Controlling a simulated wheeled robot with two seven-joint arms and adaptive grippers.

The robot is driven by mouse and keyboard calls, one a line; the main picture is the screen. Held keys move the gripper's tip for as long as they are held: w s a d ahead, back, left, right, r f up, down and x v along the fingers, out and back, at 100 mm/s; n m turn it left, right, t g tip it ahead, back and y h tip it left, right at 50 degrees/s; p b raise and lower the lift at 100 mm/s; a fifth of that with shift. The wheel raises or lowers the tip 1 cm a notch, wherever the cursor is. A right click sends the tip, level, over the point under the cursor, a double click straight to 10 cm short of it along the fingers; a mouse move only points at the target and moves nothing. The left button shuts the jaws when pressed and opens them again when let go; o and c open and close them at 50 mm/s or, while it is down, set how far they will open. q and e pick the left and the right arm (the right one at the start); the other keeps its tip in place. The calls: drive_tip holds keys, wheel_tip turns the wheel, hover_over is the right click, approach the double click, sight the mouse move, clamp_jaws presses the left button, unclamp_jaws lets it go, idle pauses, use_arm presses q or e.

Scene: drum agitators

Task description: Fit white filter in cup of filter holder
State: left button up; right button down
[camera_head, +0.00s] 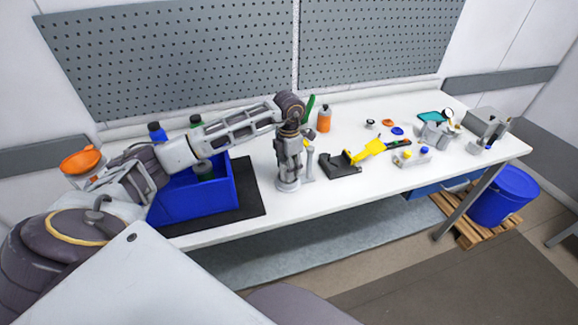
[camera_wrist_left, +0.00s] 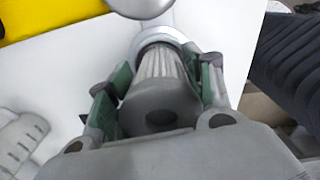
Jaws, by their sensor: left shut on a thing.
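My left gripper (camera_head: 289,160) points down over the table, left of the middle in the head view. In the left wrist view, its green-padded fingers (camera_wrist_left: 160,95) are shut on the white filter (camera_wrist_left: 158,66), a pleated cylinder with a grey end cap nearest the camera. The filter's far end meets a pale round rim, which appears to be the cup of the filter holder (camera_wrist_left: 152,37). In the head view, the holder's pale round base (camera_head: 288,186) shows under the gripper. How deep the filter sits is hidden. My right gripper is not in view.
A blue bin (camera_head: 222,192) stands on a black mat left of the gripper. An orange bottle (camera_head: 324,119) stands behind. A black-and-yellow tool (camera_head: 368,151) lies just right. Several small parts and grey devices (camera_head: 487,128) occupy the right end of the table (camera_head: 350,195).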

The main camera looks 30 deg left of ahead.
use_arm(q)
drive_tip(key=o, duration=1.1)
drive_tip(key=o, duration=0.3)
drive_tip(key=shift+o, duration=0.2)
drive_tip(key=shift+r, duration=0.2)
drive_tip(key=shift+r+p, duration=1.55)
drive_tip(key=shift+r, duration=1.2)
drive_tip(key=shift+r, duration=0.1)
